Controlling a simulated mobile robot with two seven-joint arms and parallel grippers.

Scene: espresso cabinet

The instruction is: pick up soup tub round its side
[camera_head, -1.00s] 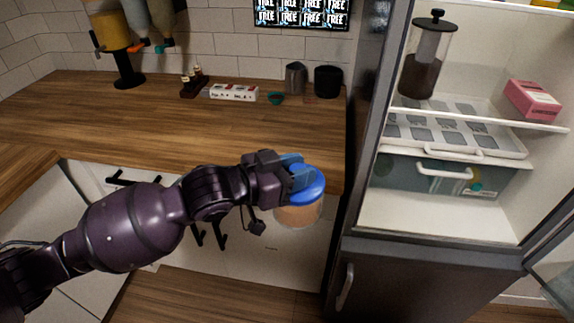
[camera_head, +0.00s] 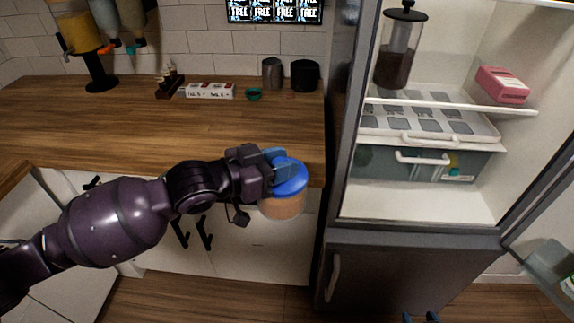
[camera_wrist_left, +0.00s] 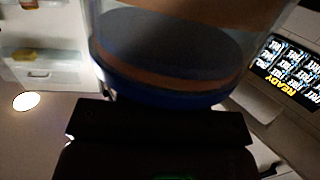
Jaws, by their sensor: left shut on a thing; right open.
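The soup tub (camera_head: 283,206) has a blue lid and an orange-brown body. My left gripper (camera_head: 279,172) is shut on it near the lid and holds it in the air before the counter's front edge. The tub looks roughly upright. In the left wrist view the tub (camera_wrist_left: 170,60) fills the top middle, close to the camera; the fingertips are not clear there. Only the blue fingertips of my right gripper (camera_head: 422,317) show at the bottom edge of the head view, apart and empty, in front of the fridge.
The open fridge (camera_head: 420,206) stands right of the counter, with a bare lower floor, a drawer (camera_head: 400,163), a French press (camera_head: 398,55) and a pink box (camera_head: 502,84). Its door (camera_head: 555,270) is swung out at right. The wooden counter (camera_head: 150,125) is clear in front.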

